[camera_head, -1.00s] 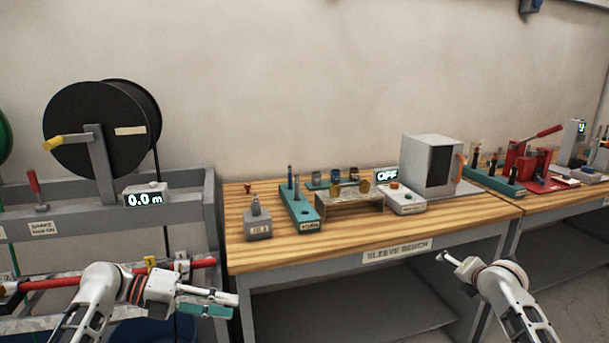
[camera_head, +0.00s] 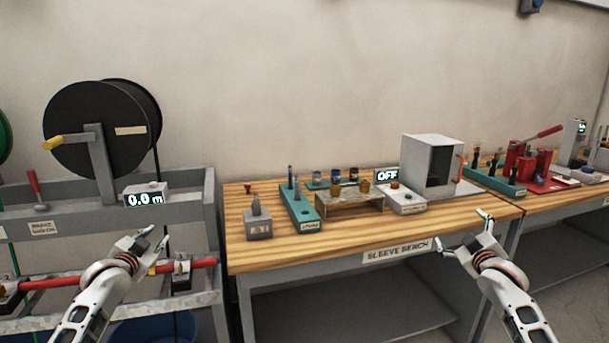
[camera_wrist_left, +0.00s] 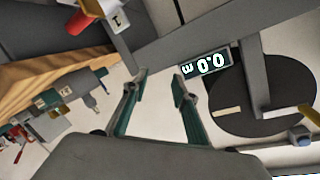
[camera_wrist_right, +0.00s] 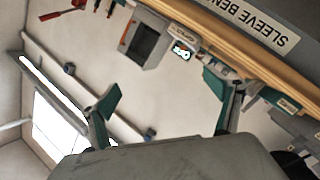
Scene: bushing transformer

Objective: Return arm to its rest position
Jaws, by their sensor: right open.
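My left arm (camera_head: 88,308) is in front of the cable reel rack, at the left of the head view. Its gripper (camera_head: 152,236) is raised and tilted, near the red rod. In the left wrist view its two fingers (camera_wrist_left: 160,76) stand apart with nothing between them. My right arm (camera_head: 512,300) is in front of the sleeve bench, at the lower right. Its gripper (camera_head: 463,230) points up and is spread wide. In the right wrist view the fingers (camera_wrist_right: 162,84) are far apart and empty.
The black reel (camera_head: 90,130) and the 0.0 m display (camera_head: 145,198) are behind my left gripper. The wooden sleeve bench (camera_head: 275,255) holds a grey block, green racks, an OFF display and a box-shaped oven (camera_head: 420,165). A red rod (camera_head: 55,281) lies along the rack.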

